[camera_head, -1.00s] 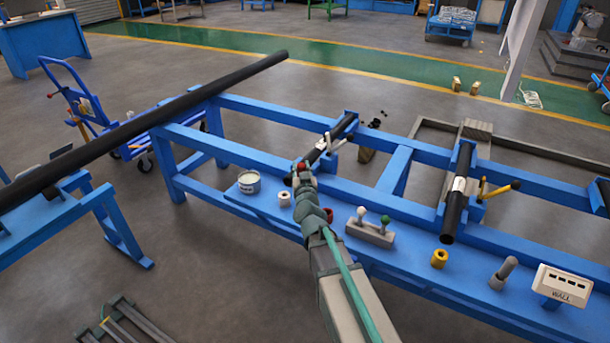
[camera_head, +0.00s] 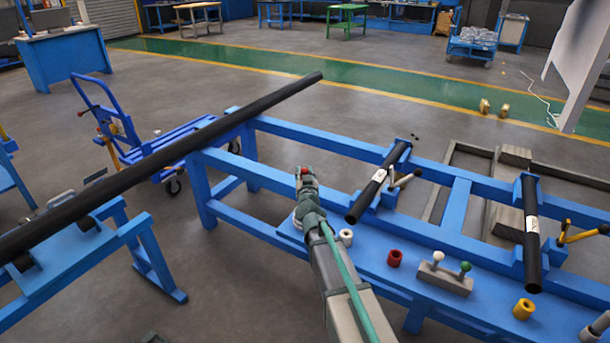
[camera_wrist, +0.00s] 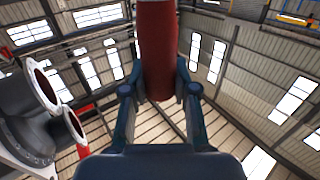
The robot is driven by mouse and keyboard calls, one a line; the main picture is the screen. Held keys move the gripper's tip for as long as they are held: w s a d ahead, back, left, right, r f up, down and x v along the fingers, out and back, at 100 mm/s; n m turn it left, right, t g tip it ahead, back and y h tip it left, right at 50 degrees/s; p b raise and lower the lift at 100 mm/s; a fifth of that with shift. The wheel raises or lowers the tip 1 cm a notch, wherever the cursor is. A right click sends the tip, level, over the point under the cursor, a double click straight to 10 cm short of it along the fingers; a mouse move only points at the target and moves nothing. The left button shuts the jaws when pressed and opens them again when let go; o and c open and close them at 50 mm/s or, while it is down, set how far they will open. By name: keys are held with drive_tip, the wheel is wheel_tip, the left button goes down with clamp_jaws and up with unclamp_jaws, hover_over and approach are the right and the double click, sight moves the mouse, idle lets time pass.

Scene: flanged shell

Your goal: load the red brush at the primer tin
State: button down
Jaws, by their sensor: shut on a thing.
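My gripper (camera_wrist: 160,92) is shut on the red brush (camera_wrist: 157,45), which shows in the wrist view as a thick red cylinder between the two fingers. Its far end runs out of the top of that view, so its bristles are not seen. In the head view my gripper (camera_head: 305,183) is at the left end of the blue bench, with a small red patch at its tip. The primer tin (camera_head: 296,221) is almost wholly hidden behind my arm; only a pale sliver shows at its left edge. I cannot tell whether the brush touches it.
On the bench shelf stand a white ring (camera_head: 345,237), a red ring (camera_head: 395,258), a lever box (camera_head: 444,279) and a yellow ring (camera_head: 523,309). Dark tubes (camera_head: 379,182) lie across the bench rails. A long black pipe (camera_head: 165,157) crosses on the left.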

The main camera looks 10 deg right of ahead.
drive_tip(key=shift+s+d+f+b, duration=0.1)
drive_tip(key=shift+f+b, duration=0.35)
drive_tip(key=shift+f, duration=0.05)
wheel_tip(320, 180, down, 5)
drive_tip(key=b, duration=0.5)
drive_tip(key=shift+r, duration=0.1)
drive_tip(key=shift+f+b, duration=0.45)
drive_tip(key=shift+f, duration=0.2)
idle(2.0)
wheel_tip(320, 180, up, 7)
drive_tip(key=p, duration=0.8)
drive_tip(key=shift+r, duration=0.1)
idle(0.6)
